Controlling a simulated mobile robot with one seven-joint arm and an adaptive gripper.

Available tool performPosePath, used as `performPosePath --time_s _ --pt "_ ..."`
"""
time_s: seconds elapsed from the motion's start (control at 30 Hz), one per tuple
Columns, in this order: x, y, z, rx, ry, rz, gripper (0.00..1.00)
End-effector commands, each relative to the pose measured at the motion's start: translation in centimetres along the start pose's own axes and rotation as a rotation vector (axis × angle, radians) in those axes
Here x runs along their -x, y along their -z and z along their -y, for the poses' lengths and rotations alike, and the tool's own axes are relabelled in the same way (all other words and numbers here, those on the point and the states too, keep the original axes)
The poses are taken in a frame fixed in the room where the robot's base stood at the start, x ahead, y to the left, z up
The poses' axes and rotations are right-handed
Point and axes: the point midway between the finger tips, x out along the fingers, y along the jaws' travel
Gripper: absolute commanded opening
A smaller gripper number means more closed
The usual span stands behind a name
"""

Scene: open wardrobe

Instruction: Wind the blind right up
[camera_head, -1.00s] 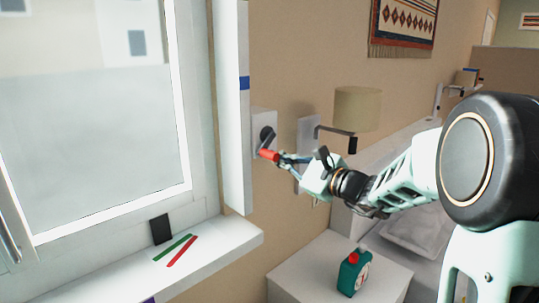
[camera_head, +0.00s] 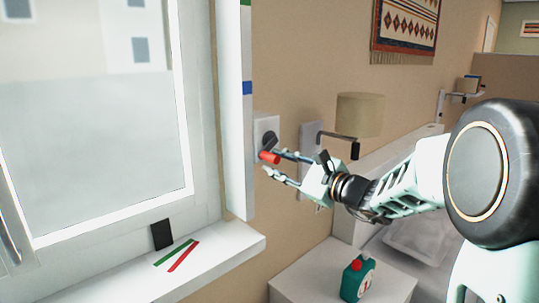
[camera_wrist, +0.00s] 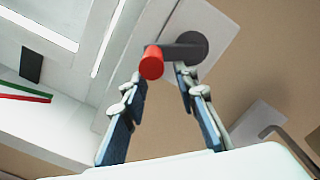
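The crank has a dark hub and arm (camera_head: 268,140) on a white wall box (camera_head: 262,125) right of the window, and a red knob (camera_head: 269,157). In the wrist view the red knob (camera_wrist: 152,62) hangs left of the dark hub (camera_wrist: 190,47). My gripper (camera_head: 270,163) is open, with its fingers apart by the knob. In the wrist view the fingertips (camera_wrist: 158,77) are just below the knob, with a gap between them; whether they touch it I cannot tell. No blind edge is clearly seen in the window (camera_head: 90,130).
A white upright strip (camera_head: 234,150) with green and blue marks stands beside the window. Red and green strips lie on the sill (camera_head: 225,245). A wall lamp (camera_head: 359,115) is close behind my gripper. A green bottle (camera_head: 357,279) stands on a white cabinet (camera_head: 300,275) below.

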Motion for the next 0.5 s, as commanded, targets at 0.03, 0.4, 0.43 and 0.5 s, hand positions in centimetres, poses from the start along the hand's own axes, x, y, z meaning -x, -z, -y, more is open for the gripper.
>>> performPosePath --time_s 0.03,0.4,0.43,0.5 --pt "0.00 0.01 -0.01 0.000 0.000 0.000 0.35" --pt "0.00 0.02 -0.01 0.000 0.000 0.000 0.41" --pt "0.00 0.02 -0.01 0.000 0.000 0.000 0.41" --pt "0.01 0.02 -0.01 0.000 0.000 0.000 0.41"
